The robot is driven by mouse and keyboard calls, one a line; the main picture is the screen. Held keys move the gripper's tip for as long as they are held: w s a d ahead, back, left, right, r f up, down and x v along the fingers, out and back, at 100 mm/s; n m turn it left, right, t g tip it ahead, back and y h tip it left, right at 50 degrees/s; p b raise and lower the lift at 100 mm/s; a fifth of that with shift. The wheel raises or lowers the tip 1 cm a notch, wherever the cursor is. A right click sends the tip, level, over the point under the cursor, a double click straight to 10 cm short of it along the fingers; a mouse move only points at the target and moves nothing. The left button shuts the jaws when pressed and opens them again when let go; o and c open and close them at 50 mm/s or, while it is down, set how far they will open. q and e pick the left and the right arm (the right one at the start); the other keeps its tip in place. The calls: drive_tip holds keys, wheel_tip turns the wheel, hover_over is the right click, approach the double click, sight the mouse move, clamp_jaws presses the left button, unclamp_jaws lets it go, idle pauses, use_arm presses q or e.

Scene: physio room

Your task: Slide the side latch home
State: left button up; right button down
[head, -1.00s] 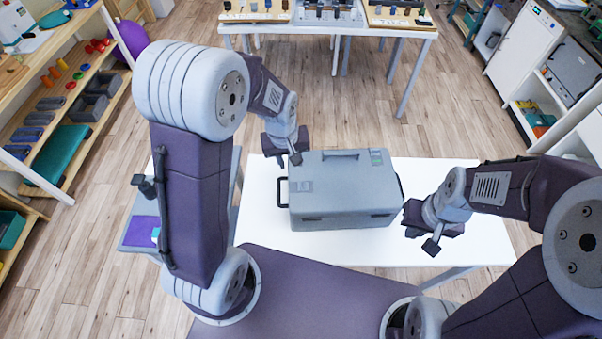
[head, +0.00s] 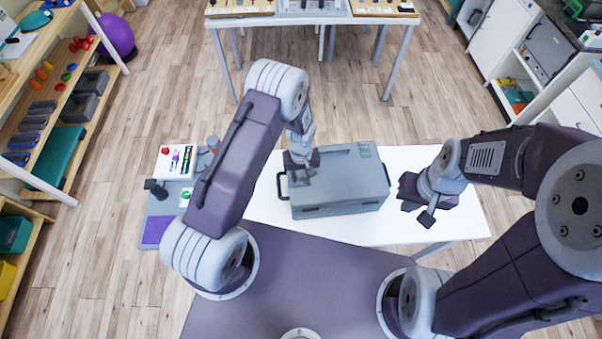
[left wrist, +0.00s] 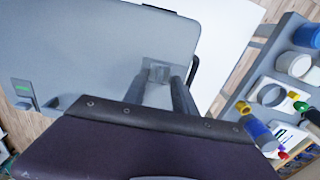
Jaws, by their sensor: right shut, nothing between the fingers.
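A grey case (head: 345,190) stands shut on the white table, and its lid also fills much of the left wrist view (left wrist: 90,50). A latch plate with a green mark (head: 364,150) is at its far right edge; it shows at the left wrist view's left (left wrist: 23,92). A second, grey latch (left wrist: 157,72) shows between the finger tips of my left gripper (left wrist: 158,84), which are apart. In the head view my left gripper (head: 302,172) is over the case's left part and hides that latch. Contact cannot be told. My right gripper (head: 422,206) is shut and empty, right of the case.
The white table (head: 455,220) has free room in front of the case. A side stand (head: 158,205) with small bottles and jars is to the left. Shelves (head: 55,115) line the far left. Another table (head: 310,18) stands at the back.

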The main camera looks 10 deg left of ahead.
use_arm(q)
drive_tip(key=shift+d+f, duration=0.15)
drive_tip(key=shift+f, duration=0.4)
clamp_jaws()
idle(1.0)
